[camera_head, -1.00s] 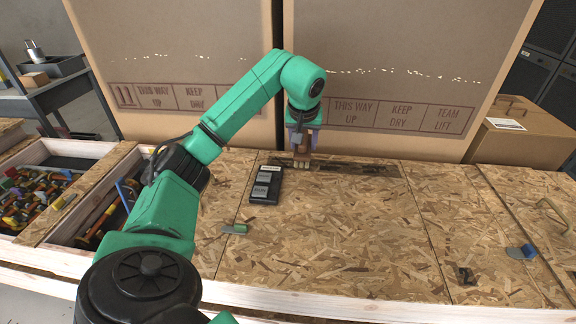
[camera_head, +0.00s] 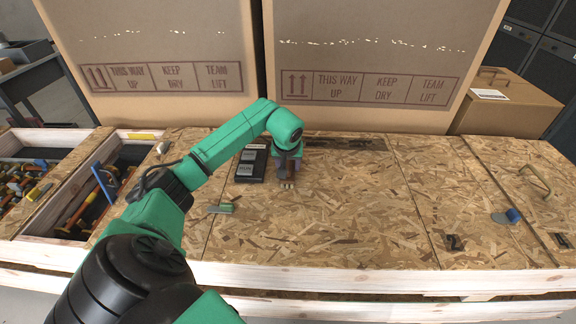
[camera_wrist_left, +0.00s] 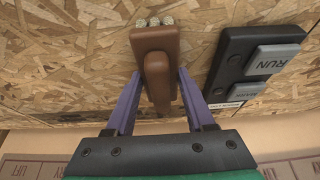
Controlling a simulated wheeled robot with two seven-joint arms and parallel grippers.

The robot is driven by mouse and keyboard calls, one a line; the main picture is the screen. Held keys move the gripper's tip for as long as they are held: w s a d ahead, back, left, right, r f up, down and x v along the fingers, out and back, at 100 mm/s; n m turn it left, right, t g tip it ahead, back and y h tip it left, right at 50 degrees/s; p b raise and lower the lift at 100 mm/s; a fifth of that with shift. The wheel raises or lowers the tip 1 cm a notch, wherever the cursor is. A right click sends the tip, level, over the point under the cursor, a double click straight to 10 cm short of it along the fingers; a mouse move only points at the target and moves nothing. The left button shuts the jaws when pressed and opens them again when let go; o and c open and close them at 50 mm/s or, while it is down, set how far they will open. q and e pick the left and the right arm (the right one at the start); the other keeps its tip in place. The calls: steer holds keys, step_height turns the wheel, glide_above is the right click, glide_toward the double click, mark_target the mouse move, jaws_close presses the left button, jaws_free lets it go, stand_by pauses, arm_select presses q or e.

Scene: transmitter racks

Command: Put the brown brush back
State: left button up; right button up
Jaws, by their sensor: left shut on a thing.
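The brown brush (camera_wrist_left: 155,40) is between the purple fingers of my left gripper (camera_wrist_left: 159,76) in the left wrist view. Its narrow handle is between the fingers, and its wider head with pale bristle tufts points away from the gripper. In the head view my left gripper (camera_head: 288,166) points down over the wooden bench, just right of the black button panel (camera_head: 243,170). The brush's pale tufts (camera_head: 287,185) show just below the fingers. I cannot tell whether the brush touches the board. My right gripper is not in view.
Two wood-framed bins (camera_head: 128,137) at left hold hammers and other tools. A green-handled scraper (camera_head: 225,208) and a blue-handled one (camera_head: 513,216) lie on the bench. Large cardboard boxes (camera_head: 365,45) stand behind. The bench's front middle is clear.

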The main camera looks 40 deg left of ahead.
arm_select(q)
steer(key=o, duration=1.1)
steer(key=shift+f, duration=0.1)
steer(key=shift+o, duration=1)
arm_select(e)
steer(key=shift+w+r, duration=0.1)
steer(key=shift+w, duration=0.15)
arm_select(q)
steer(key=shift+r, duration=0.35)
steer(key=p+v, duration=0.1)
steer(key=v, duration=1)
steer(key=shift+s+r+p, duration=0.15)
steer(key=shift+r+p, duration=0.15)
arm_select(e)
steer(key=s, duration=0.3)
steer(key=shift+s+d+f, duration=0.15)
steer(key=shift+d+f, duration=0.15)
arm_select(q)
steer(key=shift+d, duration=0.1)
